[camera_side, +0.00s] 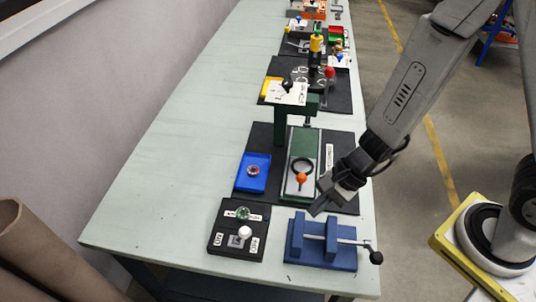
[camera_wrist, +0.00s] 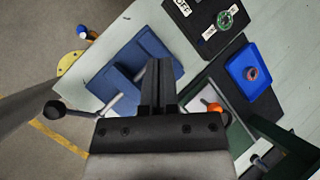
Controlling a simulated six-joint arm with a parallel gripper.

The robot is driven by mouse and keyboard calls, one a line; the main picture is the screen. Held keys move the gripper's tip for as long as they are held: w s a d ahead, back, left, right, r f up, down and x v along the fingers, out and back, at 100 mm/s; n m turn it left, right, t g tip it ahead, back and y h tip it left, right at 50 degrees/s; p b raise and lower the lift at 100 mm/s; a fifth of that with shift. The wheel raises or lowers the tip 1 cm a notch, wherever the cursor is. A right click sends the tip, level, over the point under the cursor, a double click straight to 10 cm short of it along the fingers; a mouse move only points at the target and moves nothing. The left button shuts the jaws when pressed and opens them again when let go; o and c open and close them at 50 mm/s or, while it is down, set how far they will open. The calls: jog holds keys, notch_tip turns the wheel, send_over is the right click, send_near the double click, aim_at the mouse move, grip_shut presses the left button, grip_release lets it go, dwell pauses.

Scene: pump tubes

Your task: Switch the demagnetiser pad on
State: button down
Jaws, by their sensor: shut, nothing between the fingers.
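The black pad with white ON and OFF labels (camera_side: 222,251) sits at the near left end of the table. A white knob (camera_side: 245,232) stands on it, between the two labels and a little nearer OFF. A round green part (camera_side: 243,213) sits on the pad behind the knob. In the wrist view the pad (camera_wrist: 199,13) is cut off at the top edge, with the OFF label and the green part (camera_wrist: 225,20) showing; the knob is not in sight. My gripper (camera_side: 316,210) is shut and empty, above the blue vise and right of the pad; its fingers also show in the wrist view (camera_wrist: 159,64).
A blue vise (camera_side: 313,256) with a side handle stands right of the pad. More stations line the table beyond. Bare table lies left of the pad.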

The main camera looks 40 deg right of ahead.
aim_at(242, 236)
jog(key=shift+w+a+f+m+t+h, duration=0.15)
jog(key=shift+w+f+m+t, duration=0.4)
jog(key=shift+m, duration=0.5)
jog(key=shift+w+f+m+t+h, duration=0.1)
jog(key=shift+w+f+m+t, duration=0.25)
jog(key=shift+f+m, duration=0.6)
jog(key=shift+w+a+f+m+t+h, duration=0.15)
jog(key=shift+w+f+m+t, duration=0.3)
jog(key=shift+m, duration=0.75)
jog(key=shift+s, duration=0.1)
jog(key=shift+x, duration=4.85)
jog(key=shift+w+a, duration=0.2)
jog(key=shift+a, duration=0.05)
jog(key=shift+w+a+r, duration=0.25)
jog(key=shift+a+r, duration=0.1)
jog(key=shift+a, duration=0.4)
jog(key=shift+w+a+r, duration=0.2)
jog(key=shift+a+r, duration=0.15)
jog(key=shift+a, duration=0.4)
